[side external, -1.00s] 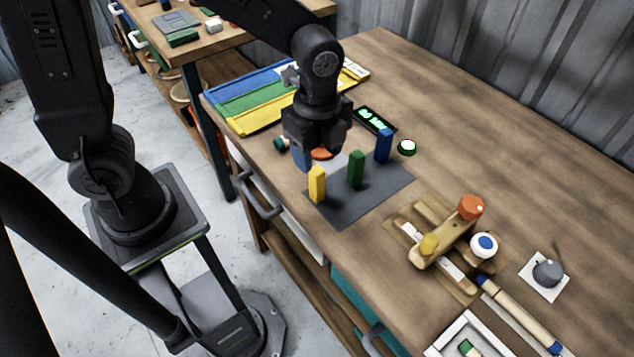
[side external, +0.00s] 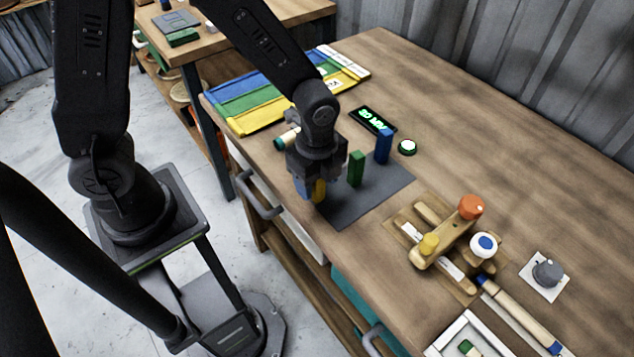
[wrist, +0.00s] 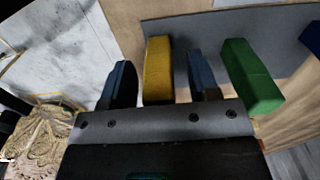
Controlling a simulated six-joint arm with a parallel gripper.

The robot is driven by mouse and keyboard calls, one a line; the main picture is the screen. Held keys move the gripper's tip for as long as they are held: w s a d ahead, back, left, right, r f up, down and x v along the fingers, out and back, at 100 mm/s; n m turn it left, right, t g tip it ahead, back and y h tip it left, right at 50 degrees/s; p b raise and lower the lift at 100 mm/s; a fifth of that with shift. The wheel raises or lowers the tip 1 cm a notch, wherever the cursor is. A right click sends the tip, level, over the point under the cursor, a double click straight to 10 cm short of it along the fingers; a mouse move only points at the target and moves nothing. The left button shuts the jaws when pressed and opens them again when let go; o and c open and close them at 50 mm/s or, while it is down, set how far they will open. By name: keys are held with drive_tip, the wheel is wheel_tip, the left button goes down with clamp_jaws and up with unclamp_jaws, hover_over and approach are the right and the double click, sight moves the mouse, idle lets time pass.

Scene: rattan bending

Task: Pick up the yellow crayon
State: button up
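The yellow crayon (side external: 319,191) stands upright at the near-left edge of the dark grey mat (side external: 362,201), partly hidden by my gripper (side external: 317,187). In the wrist view the yellow crayon (wrist: 158,72) shows between the two blue-tipped fingers of my gripper (wrist: 160,80), with a gap on each side. My gripper is open and lowered around the crayon. The green block (side external: 356,168) stands upright just beside the right finger; it also shows in the wrist view (wrist: 250,75).
A blue block (side external: 383,147) stands at the mat's far corner. Nearby are a lit display (side external: 373,121), a round button (side external: 407,147) and a wooden fixture (side external: 445,240) with orange and yellow knobs. Coloured strips (side external: 255,98) lie behind. The table's near edge is close to my gripper.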

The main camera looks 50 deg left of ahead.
drive_tip(key=c, duration=1)
drive_tip(key=shift+r, duration=0.1)
drive_tip(key=shift+r, duration=0.6)
wheel_tip(320, 180, up, 3)
drive_tip(key=shift+f, duration=0.2)
drive_tip(key=s+a+r, duration=0.1)
drive_tip(key=a+r, duration=0.6)
drive_tip(key=a, duration=0.4)
drive_tip(key=shift+s+a, duration=0.2)
drive_tip(key=shift+a, duration=0.1)
